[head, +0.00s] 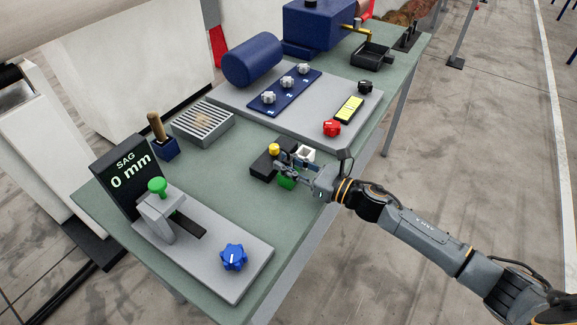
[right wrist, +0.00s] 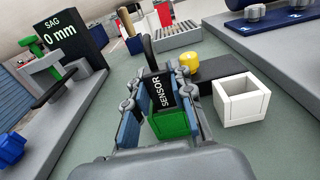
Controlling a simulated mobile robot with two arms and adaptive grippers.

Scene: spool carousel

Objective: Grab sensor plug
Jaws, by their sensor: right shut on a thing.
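The sensor plug (right wrist: 161,92) is a black block labelled SENSOR with a black cable or stem rising behind it in the right wrist view. My right gripper (right wrist: 160,103) is shut on it, with a finger on each side. A green open box (right wrist: 172,125) sits directly below the plug; I cannot tell whether the plug's lower end is still inside it. In the head view my right gripper (head: 292,165) is over the green box (head: 287,183) and hides most of the plug. My left gripper is not in view.
A white open box (right wrist: 241,101) and a black block with a yellow knob (right wrist: 190,61) stand close by. The SAG display (head: 124,175) and its grey base with a blue knob (head: 233,257) are at the front left. A grey panel with a red knob (head: 332,128) lies behind.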

